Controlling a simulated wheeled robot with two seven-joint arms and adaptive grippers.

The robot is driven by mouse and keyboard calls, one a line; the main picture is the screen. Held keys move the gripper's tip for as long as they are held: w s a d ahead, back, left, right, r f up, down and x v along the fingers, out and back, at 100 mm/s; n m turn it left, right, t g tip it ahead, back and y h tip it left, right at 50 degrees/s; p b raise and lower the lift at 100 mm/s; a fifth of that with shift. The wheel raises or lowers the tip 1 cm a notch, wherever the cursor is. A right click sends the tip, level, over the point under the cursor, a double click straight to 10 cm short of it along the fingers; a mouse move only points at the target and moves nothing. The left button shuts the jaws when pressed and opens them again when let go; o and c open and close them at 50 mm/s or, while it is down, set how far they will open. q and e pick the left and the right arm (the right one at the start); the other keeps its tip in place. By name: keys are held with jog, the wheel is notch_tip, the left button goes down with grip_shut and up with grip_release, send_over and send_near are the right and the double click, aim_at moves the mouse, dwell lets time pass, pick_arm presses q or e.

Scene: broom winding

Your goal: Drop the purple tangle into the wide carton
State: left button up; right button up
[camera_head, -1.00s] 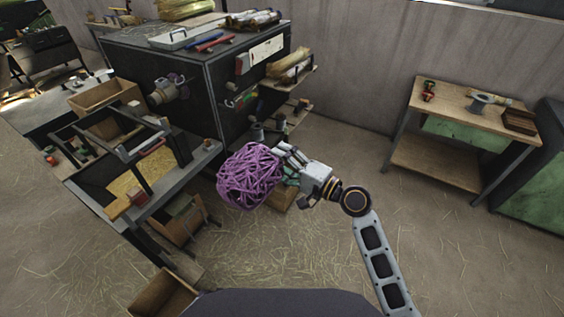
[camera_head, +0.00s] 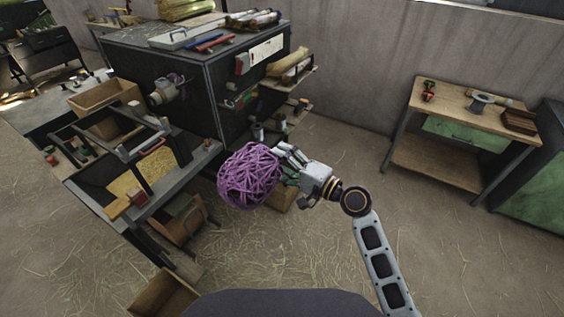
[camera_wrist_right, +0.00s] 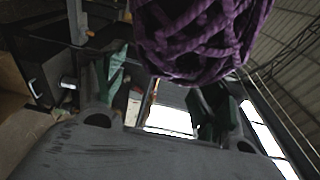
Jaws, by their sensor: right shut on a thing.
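The purple tangle (camera_head: 249,177) is a round ball of wound strands, held in the air right of the workbench in the head view. It also fills the top of the right wrist view (camera_wrist_right: 200,35). My right gripper (camera_head: 285,166) is shut on its right side, with the fingers partly hidden by the tangle. An open brown carton (camera_head: 163,295) stands on the floor at the bottom left. Another brown box (camera_head: 283,198) shows partly below my right gripper. I cannot tell which one is the wide carton. My left gripper is not in view.
A workbench (camera_head: 195,160) with bins and a clamp stands left of the tangle. A dark cabinet (camera_head: 165,65) with shelves is behind it. A wooden table (camera_head: 470,105) with tools stands at the right.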

dwell(0.6)
jog(key=shift+w+d+f+m+t+h, duration=0.2)
jog(key=shift+d+f+m+t+h, duration=0.1)
jog(key=shift+d, duration=0.05)
jog(key=s+d+f+m+t+h, duration=0.2)
jog(key=d+f+m+h, duration=0.3)
jog(key=d, duration=0.5)
jog(key=s+d+f+m+t+h, duration=0.1)
jog(key=d+f+m+t+h, duration=0.3)
jog(key=d+f+h, duration=0.4)
notch_tip(320, 180, down, 2)
jog(key=d+m, duration=0.1)
jog(key=d, duration=0.1)
jog(key=shift+s+d+f+h, duration=0.25)
jog(key=shift+s+d+h, duration=0.05)
jog(key=shift+s+d, duration=0.1)
jog(key=shift+w+t, duration=0.1)
jog(key=shift+t, duration=0.2)
